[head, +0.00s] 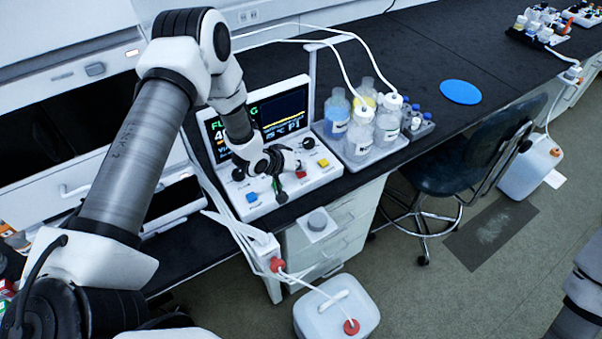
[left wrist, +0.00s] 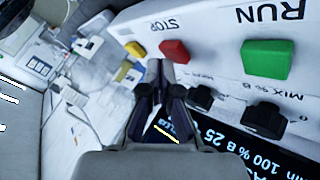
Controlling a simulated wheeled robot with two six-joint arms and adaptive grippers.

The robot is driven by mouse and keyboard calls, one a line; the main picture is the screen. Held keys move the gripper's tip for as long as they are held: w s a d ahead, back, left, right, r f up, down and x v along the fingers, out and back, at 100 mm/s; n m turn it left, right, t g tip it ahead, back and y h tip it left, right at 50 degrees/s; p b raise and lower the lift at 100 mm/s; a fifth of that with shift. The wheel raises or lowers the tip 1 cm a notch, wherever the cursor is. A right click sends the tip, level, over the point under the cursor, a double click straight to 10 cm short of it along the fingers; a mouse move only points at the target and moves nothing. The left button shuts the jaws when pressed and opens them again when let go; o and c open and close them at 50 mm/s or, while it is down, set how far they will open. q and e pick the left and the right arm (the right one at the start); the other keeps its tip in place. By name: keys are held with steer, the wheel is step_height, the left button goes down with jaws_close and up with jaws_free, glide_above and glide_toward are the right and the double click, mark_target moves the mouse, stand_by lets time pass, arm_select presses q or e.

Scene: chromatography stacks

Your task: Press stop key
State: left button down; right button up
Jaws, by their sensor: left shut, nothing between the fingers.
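The red stop key (head: 301,174) is on the sloped white front panel of the instrument (head: 262,205). In the left wrist view the red key (left wrist: 175,51) has the upside-down label STOP beside it. My left gripper (head: 279,188) is shut and empty over the key panel. In the head view its tips are left of and slightly below the red key. In the left wrist view the shut fingers (left wrist: 158,68) point toward the panel, just below and left of the red key. I see no clear contact. My right gripper is out of view.
The green RUN key (left wrist: 266,59) is near the red key, with black knobs close by. A blue key (head: 251,197) and a yellow key (head: 323,163) share the panel. Bottles in a tray (head: 359,166) stand right of the instrument. A screen (head: 285,112) rises behind the keys.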

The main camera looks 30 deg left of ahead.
mark_target(299, 173)
arm_select(q)
steer(key=shift+f+b, duration=0.45)
steer(key=shift+f, duration=0.05)
stand_by(0.6)
steer(key=shift+r+p, duration=0.6)
steer(key=shift+r, duration=0.35)
step_height(299, 173, up, 5)
steer(key=p, duration=0.3)
steer(key=shift+p, duration=0.3)
stand_by(0.4)
